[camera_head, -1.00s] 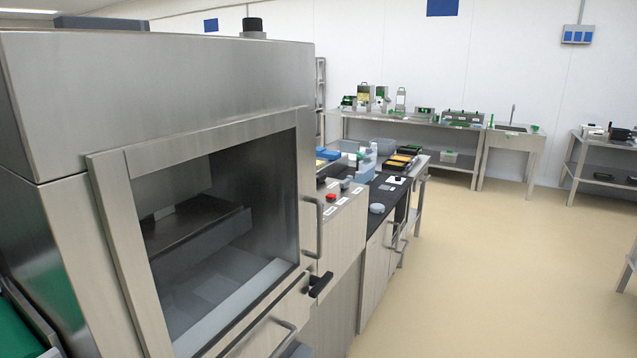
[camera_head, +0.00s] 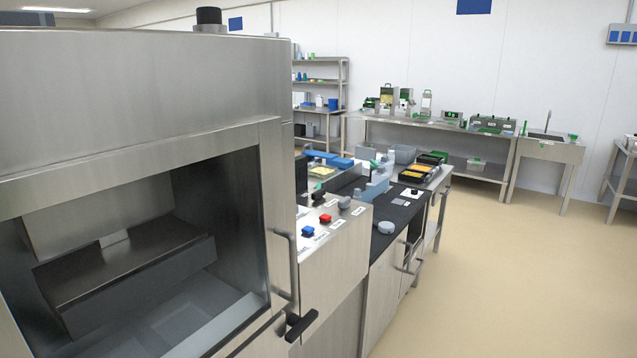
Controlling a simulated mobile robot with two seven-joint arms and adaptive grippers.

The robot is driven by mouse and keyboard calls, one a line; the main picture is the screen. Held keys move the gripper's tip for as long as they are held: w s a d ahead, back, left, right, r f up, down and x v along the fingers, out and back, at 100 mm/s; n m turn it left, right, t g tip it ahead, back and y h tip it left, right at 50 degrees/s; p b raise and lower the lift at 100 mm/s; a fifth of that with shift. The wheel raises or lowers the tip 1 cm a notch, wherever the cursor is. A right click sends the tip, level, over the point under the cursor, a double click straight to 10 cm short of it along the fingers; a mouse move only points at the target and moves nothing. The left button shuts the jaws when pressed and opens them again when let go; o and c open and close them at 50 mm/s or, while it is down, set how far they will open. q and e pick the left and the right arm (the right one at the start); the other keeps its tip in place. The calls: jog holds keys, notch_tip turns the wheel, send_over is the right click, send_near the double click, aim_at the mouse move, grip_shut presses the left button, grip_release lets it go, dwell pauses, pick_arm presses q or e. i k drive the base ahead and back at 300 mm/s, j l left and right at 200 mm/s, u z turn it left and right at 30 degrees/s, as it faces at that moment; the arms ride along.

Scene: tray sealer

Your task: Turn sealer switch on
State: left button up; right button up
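The tray sealer is the large steel machine (camera_head: 150,85) filling the left of the head view, with a framed window over a dark chamber. Its control panel (camera_head: 312,250) is at the machine's right side, with a blue button (camera_head: 307,231), a red button (camera_head: 325,218) and a grey knob (camera_head: 344,202), each beside a small white label. The label text is too small to read. A black handle (camera_head: 301,325) sticks out low on the front. I cannot tell which control is the sealer switch, nor its setting. Neither of my grippers is in view.
A dark-topped counter (camera_head: 392,212) with a grey round object (camera_head: 387,227) continues beyond the panel. A steel table (camera_head: 440,132) with devices and a sink (camera_head: 546,135) stand along the back wall. The beige floor (camera_head: 500,270) at the right is open.

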aim_at(317, 195)
jog(key=i+l+u, duration=0.1)
jog(key=i+l, duration=0.3)
jog(key=l, duration=0.2)
jog(key=i+l+u, duration=0.15)
jog(key=l, duration=0.2)
jog(key=i+l, duration=0.2)
jog(key=i+l+u, duration=0.15)
jog(key=l, duration=0.3)
jog(key=i+l, duration=0.15)
jog(key=l, duration=0.2)
jog(key=i+u, duration=0.05)
